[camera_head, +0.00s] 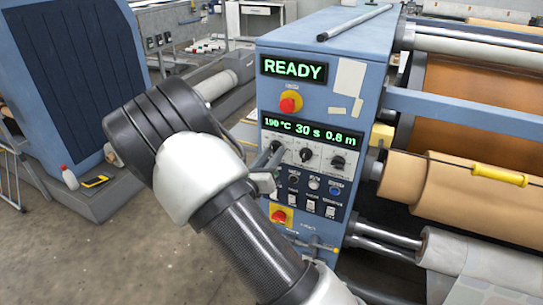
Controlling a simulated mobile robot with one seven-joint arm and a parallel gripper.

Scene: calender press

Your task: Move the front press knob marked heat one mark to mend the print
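The blue press cabinet (350,105) faces me with a row of three black knobs under its lower display (312,131). The display reads 190 °C, 30 s, 0.8 m; the upper display (293,68) reads READY. The middle knob (306,154) and right knob (338,162) are in clear view. The knob labels are too small to read. My gripper (276,159) reaches in from the left, with its fingers at the left knob. I cannot tell whether they touch or grip it.
A red knob on a yellow plate (290,102) sits above the lower display, another (281,214) below. Several small buttons (314,183) lie under the knobs. Rollers with tan material (470,195) and a yellow-handled tool (499,174) are at right.

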